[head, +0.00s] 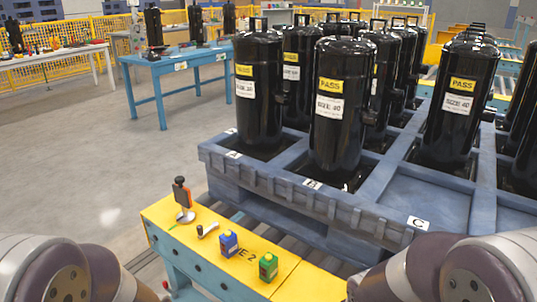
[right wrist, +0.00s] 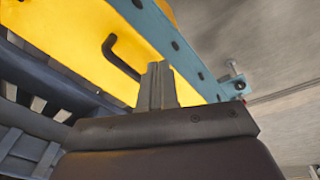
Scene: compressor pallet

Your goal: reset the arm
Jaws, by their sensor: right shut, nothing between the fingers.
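My right gripper (right wrist: 157,85) shows in the right wrist view with its two grey fingers pressed together and nothing between them. A yellow surface with a teal side rail lies beyond the fingertips. In the head view only rounded links of my arms show, one at the bottom left and one at the bottom right. Neither gripper shows in the head view, and my left gripper is out of sight.
A blue pallet (head: 290,190) holds several black compressors (head: 342,105). Open floor lies left.

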